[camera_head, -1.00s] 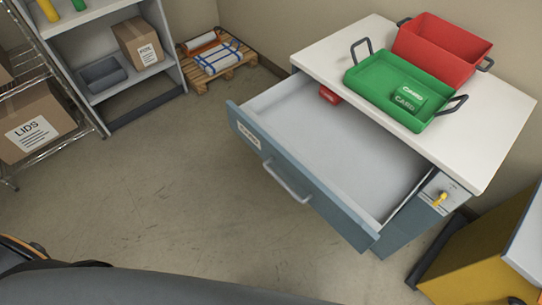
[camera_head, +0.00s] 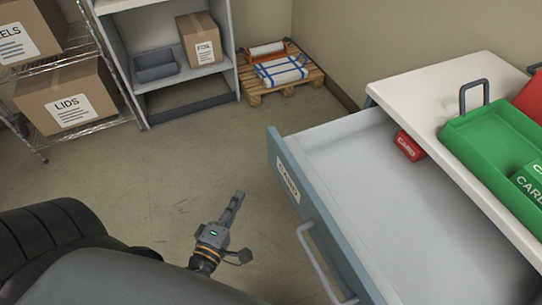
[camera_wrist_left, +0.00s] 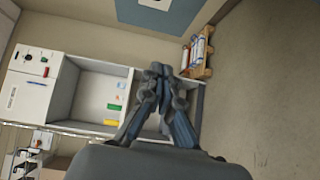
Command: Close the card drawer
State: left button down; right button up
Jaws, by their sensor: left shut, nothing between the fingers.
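The card drawer (camera_head: 400,215) is pulled well out of a cabinet with a white top (camera_head: 425,92). Its blue-grey front (camera_head: 308,205) carries a label and a grey bar handle (camera_head: 322,262). A small red item marked CARD (camera_head: 408,146) lies at the drawer's back left. My left gripper (camera_head: 238,197) is in front of the drawer, to the left of the handle and apart from it. It is shut and empty, and its closed fingers also show in the left wrist view (camera_wrist_left: 158,72). My right gripper is not in view.
A green tray (camera_head: 480,140) with CARD items and a red tray (camera_head: 530,98) stand on the cabinet top. Shelves with boxes (camera_head: 68,100) and a pallet (camera_head: 285,82) stand at the back. The floor (camera_head: 200,145) left of the drawer is clear.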

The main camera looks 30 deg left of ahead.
pick_arm(q)
jog(key=r, duration=0.1)
jog(key=p, duration=0.2)
send_near(271, 151)
jog(key=w+a, duration=0.3)
jog(key=shift+w+d+f+n, duration=0.2)
jog(key=shift+w+d, duration=0.35)
jog(key=shift+w, duration=0.2)
jog(key=shift+w+d+f+n, duration=0.1)
jog(key=shift+w+d+f, duration=0.1)
jog(key=shift+w+d, duration=0.45)
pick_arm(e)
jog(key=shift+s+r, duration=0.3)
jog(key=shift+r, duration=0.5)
pick_arm(q)
jog(key=shift+w, duration=0.2)
